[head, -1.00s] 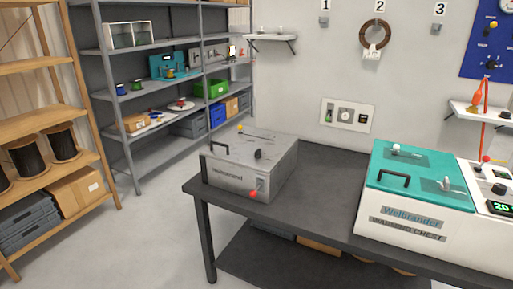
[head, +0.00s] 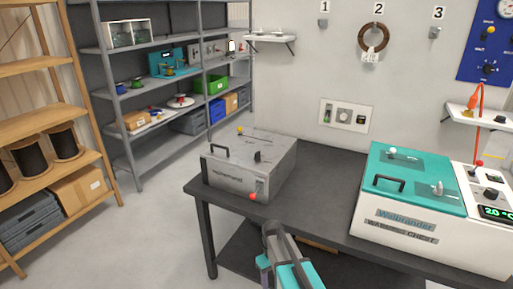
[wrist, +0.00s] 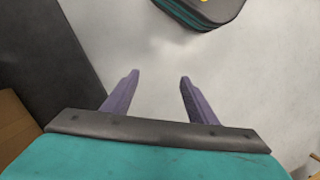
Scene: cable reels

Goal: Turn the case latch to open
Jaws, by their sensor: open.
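A grey metal case (head: 245,168) stands on the left end of the dark table. It has a black handle at its top left, a black knob (head: 257,156) on the lid, and a small lever with a red ball (head: 253,196) low on its front. Which of these is the latch I cannot tell for sure. My arm shows at the bottom middle of the head view, in front of the table; the fingertips are not clear there. In the wrist view my gripper (wrist: 158,78) is open and empty, with pale floor beyond it. The case is not seen in the wrist view.
A white warming chest (head: 430,235) with a teal lid stands at the table's right. The dark tabletop (head: 318,185) is bare between it and the case. Shelves (head: 150,155) stand behind at left. In the wrist view a dark panel (wrist: 50,50) lies at left.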

